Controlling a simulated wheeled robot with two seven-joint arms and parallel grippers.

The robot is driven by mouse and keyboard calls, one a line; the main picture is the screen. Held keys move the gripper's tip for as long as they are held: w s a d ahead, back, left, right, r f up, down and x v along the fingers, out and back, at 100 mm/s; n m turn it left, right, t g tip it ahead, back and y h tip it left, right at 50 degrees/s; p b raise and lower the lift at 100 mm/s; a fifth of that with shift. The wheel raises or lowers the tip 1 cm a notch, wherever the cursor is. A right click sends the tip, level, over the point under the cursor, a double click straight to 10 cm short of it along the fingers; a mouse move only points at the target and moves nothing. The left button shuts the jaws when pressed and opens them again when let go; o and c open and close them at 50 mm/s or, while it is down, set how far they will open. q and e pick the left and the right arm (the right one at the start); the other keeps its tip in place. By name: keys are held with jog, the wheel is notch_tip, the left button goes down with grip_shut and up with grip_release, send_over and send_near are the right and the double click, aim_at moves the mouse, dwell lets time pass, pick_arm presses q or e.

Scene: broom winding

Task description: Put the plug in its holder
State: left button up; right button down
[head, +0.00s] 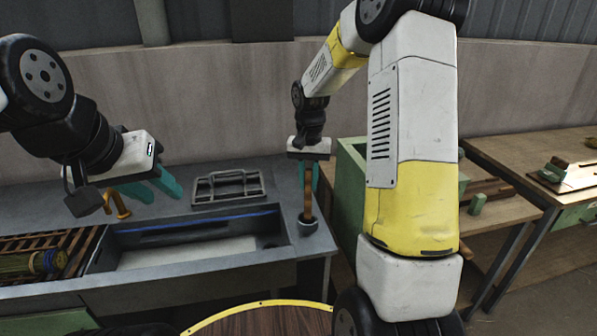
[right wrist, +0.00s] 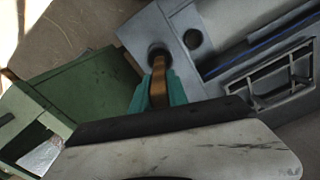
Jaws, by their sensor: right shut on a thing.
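The plug (head: 308,203) has a brown, upright handle. My right gripper (head: 308,187) is shut on its upper part. Its lower end meets a dark round holder (head: 307,229) at the right end of the grey sink counter. In the right wrist view, the brown handle (right wrist: 158,84) stands between the teal fingers and its tip meets the dark ring (right wrist: 159,52). I cannot tell whether the tip is inside the ring or just above it. My left gripper (head: 160,193) is open and empty, above the counter's left part near a brass tap (head: 118,203).
A slatted crate (head: 40,255) is at left. A green cabinet (head: 346,190) stands close on the right, with wooden benches beyond.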

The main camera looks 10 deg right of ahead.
jog(key=c, duration=1.6)
grip_release()
jog(key=shift+o, duration=0.2)
jog(key=shift+r, duration=5.5)
